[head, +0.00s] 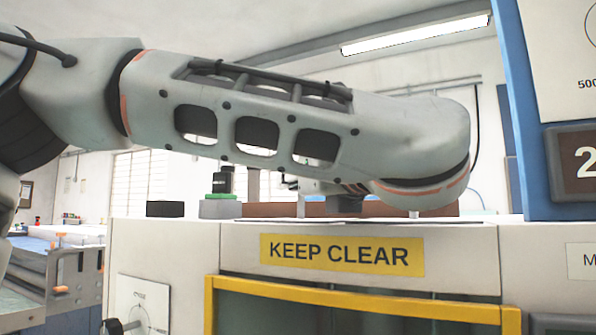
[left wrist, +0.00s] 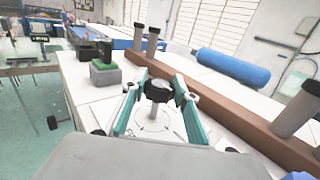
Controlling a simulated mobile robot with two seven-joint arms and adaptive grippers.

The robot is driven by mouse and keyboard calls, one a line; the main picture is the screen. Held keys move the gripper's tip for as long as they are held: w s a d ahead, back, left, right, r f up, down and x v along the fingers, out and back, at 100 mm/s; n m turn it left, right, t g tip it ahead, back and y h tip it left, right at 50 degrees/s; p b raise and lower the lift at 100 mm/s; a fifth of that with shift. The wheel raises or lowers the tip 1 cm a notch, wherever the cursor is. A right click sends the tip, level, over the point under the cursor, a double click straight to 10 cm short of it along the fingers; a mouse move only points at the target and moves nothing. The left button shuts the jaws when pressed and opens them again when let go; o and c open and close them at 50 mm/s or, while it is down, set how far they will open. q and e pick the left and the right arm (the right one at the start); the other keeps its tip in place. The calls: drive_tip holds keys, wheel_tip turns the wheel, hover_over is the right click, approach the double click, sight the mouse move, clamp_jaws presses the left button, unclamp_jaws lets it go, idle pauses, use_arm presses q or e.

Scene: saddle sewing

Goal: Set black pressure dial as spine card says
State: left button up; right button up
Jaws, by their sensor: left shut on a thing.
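In the left wrist view a black knob (left wrist: 158,89) stands on a pale plate with dial markings (left wrist: 152,125), on the machine's top. The two teal fingers of my left gripper (left wrist: 157,86) are closed around the knob, one on each side. Its pointer and the exact setting are too small to read. In the head view my left forearm crosses above the machine and hides the knob and most of the gripper. The spine card cannot be picked out in either view. My right gripper is not in view.
A brown bar (left wrist: 222,115) with grey posts (left wrist: 296,112) runs beside the knob. A green-and-black item on a grey block (left wrist: 104,70) stands behind. The machine front has a yellow KEEP CLEAR sign (head: 342,254). A blue-framed panel (head: 531,115) rises at the right.

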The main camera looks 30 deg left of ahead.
use_arm(q)
drive_tip(key=shift+r+n+g+y+p, duration=0.1)
drive_tip(key=shift+n+g+y+p, duration=0.25)
drive_tip(key=shift+n+g+y, duration=0.45)
drive_tip(key=o, duration=1.2)
drive_tip(key=shift+c, duration=0.2)
drive_tip(key=v, duration=1.2)
drive_tip(key=shift+r, duration=0.1)
